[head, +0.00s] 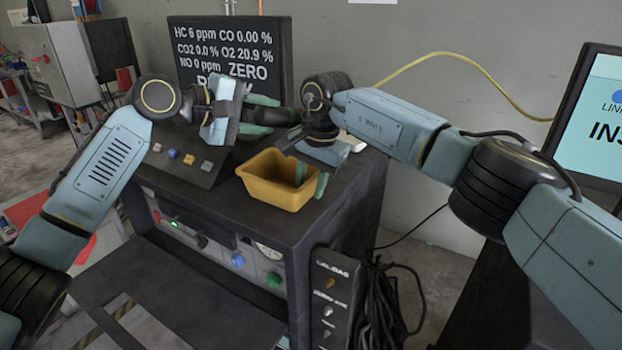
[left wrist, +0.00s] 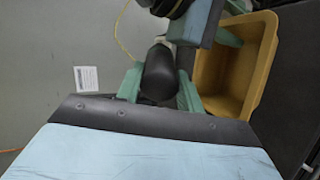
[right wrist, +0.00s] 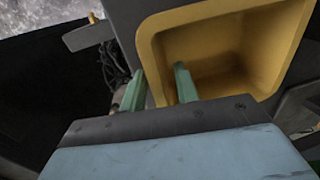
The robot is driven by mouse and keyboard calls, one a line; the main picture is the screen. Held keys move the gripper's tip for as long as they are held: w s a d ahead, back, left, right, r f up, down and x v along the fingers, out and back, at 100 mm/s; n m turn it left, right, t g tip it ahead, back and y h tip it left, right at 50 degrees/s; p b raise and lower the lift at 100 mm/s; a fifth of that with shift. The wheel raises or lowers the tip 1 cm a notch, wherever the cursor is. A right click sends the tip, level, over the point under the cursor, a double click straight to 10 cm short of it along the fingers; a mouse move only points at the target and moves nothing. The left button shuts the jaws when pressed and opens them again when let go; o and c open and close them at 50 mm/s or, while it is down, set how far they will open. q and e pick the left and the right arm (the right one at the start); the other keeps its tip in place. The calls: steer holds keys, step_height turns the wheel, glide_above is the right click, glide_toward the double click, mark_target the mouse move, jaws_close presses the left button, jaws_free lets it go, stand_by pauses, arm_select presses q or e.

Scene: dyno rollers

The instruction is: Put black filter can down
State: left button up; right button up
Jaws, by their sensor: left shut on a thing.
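A black cylindrical filter can (head: 270,117) is held between the fingers of my left gripper (head: 262,115), above the machine top behind the yellow bin. In the left wrist view the can (left wrist: 158,75) shows end-on between the green fingers, beside the bin. My right gripper (head: 311,180) points down at the bin's right side, with its fingers apart. In the right wrist view one finger of the right gripper (right wrist: 159,88) is over the bin's inside and the other is outside its rim. I cannot tell whether either touches the wall.
The yellow bin (head: 272,190) looks empty and stands on the dark machine top (head: 225,192). A gas-readout screen (head: 232,50) stands behind. A button panel (head: 190,160) is to the left. Cables (head: 385,305) hang at the machine's right side.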

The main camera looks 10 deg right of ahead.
jaws_close()
arm_select(q)
steer(key=shift+s+a+r, duration=0.15)
steer(key=shift+s+a, duration=0.45)
steer(key=shift+s+n+t, duration=0.3)
steer(key=shift+s, duration=0.05)
steer(key=shift+s+d+r+n+t+y, duration=0.2)
steer(key=shift+s+n+t+y, duration=0.4)
steer(key=shift+n+t+y, duration=0.2)
steer(key=shift+s+a+r+n+t+y, duration=0.1)
steer(key=shift+s+r+n+t+y, duration=0.3)
steer(key=shift+n+t+y, duration=0.25)
steer(key=shift+s+a+r+n+t+y, duration=0.25)
steer(key=shift+n+y, duration=0.1)
steer(key=shift+n, duration=0.1)
step_height(320, 180, down, 10)
